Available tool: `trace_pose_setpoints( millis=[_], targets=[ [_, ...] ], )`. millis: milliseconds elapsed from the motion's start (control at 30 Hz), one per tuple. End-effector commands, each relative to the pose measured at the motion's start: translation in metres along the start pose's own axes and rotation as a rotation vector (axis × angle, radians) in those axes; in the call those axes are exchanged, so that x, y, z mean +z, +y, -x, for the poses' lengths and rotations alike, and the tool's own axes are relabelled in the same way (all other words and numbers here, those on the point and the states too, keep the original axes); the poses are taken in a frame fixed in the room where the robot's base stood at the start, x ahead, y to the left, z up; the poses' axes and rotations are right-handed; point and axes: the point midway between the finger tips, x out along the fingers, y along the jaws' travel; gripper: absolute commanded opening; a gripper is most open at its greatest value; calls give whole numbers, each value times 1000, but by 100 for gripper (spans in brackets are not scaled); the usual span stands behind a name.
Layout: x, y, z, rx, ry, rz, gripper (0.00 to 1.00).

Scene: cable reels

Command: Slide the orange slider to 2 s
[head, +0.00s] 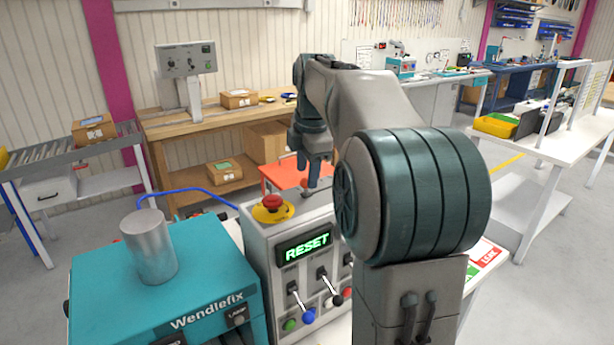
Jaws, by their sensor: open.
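No orange slider can be made out in the head view; my arm covers the right part of the grey control box (262,262), where more controls are partly hidden. The box has a lit green display (307,246) reading RESET. Its front carries black levers, one with a blue knob (309,317) and one with a black knob (337,300). A red mushroom button (272,202) on a yellow base sits on its top left. My gripper (312,190) points down just above the box's top, right of the red button. Its jaws are open; whether they touch anything is unclear.
A teal Wendlefix machine (100,292) with a metal cylinder (149,247) on top stands left of the box. An orange-red surface (283,173) lies behind my gripper. A wooden workbench (190,122) stands along the back wall. A white table (570,135) is at right.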

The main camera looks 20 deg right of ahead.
Motion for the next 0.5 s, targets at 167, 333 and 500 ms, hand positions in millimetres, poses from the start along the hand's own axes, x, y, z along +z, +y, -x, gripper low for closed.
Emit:
trace_pose_setpoints(
  millis=[167,333,500],
  targets=[
    [0,0,-17,-1,0,0,46],
    [0,0,-22,1,0,0,46],
    [0,0,-22,1,0,0,46]
  ],
)
